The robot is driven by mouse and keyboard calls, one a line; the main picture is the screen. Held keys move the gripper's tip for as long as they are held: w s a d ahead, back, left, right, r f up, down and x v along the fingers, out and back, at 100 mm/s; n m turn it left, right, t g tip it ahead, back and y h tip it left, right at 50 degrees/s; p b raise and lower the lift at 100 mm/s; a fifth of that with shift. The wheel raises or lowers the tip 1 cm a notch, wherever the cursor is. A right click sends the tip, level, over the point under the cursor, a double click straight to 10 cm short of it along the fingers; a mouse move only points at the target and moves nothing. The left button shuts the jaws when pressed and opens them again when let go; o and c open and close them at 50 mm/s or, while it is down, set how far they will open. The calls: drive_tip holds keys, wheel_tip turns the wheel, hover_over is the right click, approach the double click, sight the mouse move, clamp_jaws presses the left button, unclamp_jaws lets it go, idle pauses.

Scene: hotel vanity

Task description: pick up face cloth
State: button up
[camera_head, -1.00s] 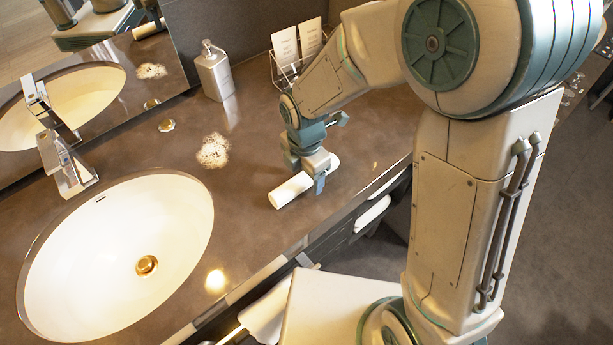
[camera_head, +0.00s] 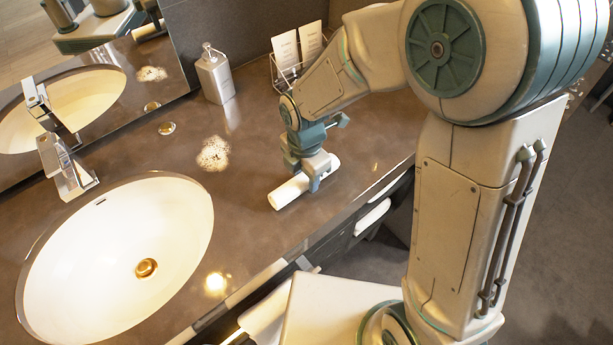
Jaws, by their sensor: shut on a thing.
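The face cloth (camera_head: 288,192) is a white roll lying on the brown vanity counter, to the right of the sink. My gripper (camera_head: 317,183) is around the roll near its right end, with its fingers pointing down. It is shut on the roll. The near finger hides part of the cloth, and the far finger is mostly hidden. The cloth looks to be at or very near counter level; I cannot tell whether there is a gap under it.
The sink (camera_head: 120,262) with a chrome faucet (camera_head: 66,168) is at left. A foam patch (camera_head: 214,154), a soap dispenser (camera_head: 215,75) and a wire rack with cards (camera_head: 285,50) are behind the gripper. White towels (camera_head: 371,217) hang below the counter's front edge.

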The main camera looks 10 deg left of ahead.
wheel_tip(320, 180, up, 3)
drive_tip(key=shift+w+f, duration=0.1)
drive_tip(key=s+d+r+b, duration=0.1)
drive_tip(key=s+d+r, duration=0.6)
drive_tip(key=s+d, duration=0.1)
drive_tip(key=shift+d+r, duration=0.15)
drive_tip(key=shift+d, duration=0.3)
drive_tip(key=o, duration=0.4)
drive_tip(key=c, duration=0.3)
